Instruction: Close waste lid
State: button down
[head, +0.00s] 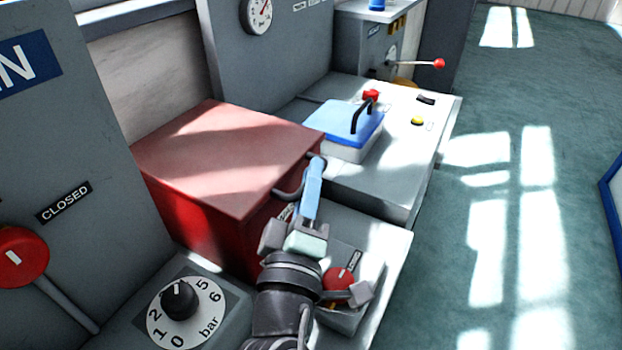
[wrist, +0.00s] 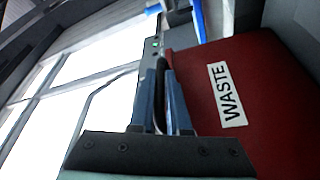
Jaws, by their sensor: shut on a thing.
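The red waste bin (head: 198,228) stands on the grey bench in the head view. Its lid (head: 225,150) lies across the top and looks level; I cannot tell whether a small gap is left under it. A dark handle (head: 286,193) curves out at the lid's front right corner. My gripper (head: 314,172) is shut on this handle. In the wrist view the handle (wrist: 159,92) runs between the two blue fingers, and the red front with its white WASTE label (wrist: 227,94) is to the right. My fingers hide part of the handle.
A blue-lidded box (head: 346,128) stands behind the bin. A red knob (head: 338,280) on a small grey box is close to my wrist. A bar dial (head: 180,302) is at the front, and a red lever knob (head: 22,257) is at left.

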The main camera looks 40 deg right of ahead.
jog(key=shift+f, duration=0.35)
jog(key=c, duration=1)
grip_release()
jog(key=shift+c, duration=0.2)
jog(key=shift+o, duration=0.8)
jog(key=shift+r, duration=0.1)
jog(key=b+v, duration=0.2)
jog(key=v, duration=1.1)
jog(key=shift+r, duration=0.1)
